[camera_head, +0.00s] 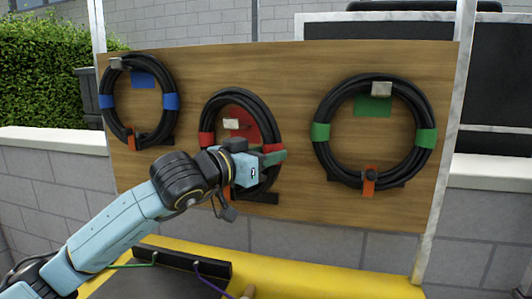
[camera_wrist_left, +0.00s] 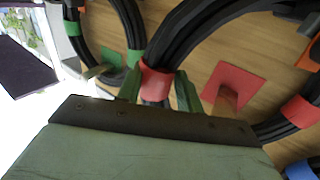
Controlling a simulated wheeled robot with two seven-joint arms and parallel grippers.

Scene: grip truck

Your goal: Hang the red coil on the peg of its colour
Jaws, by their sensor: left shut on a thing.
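The red coil (camera_head: 207,108), a black cable ring with red bands, is in front of the middle of the wooden board. My left gripper (camera_head: 273,157) is shut on its right side at a red band; the wrist view shows this band (camera_wrist_left: 156,80) between the green fingers. The red patch (camera_head: 252,122) and its pale peg (camera_head: 231,124) show inside the ring's opening, below its top. The patch (camera_wrist_left: 243,82) and peg (camera_wrist_left: 227,100) show in the wrist view too. I cannot tell whether the ring touches the peg. My right gripper is not in view.
A blue-banded coil (camera_head: 171,101) hangs at the board's left, a green-banded coil (camera_head: 426,137) at its right. Orange clips (camera_head: 369,182) are at the bottoms of these coils. A yellow surface (camera_head: 330,280) lies below the board (camera_head: 300,70).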

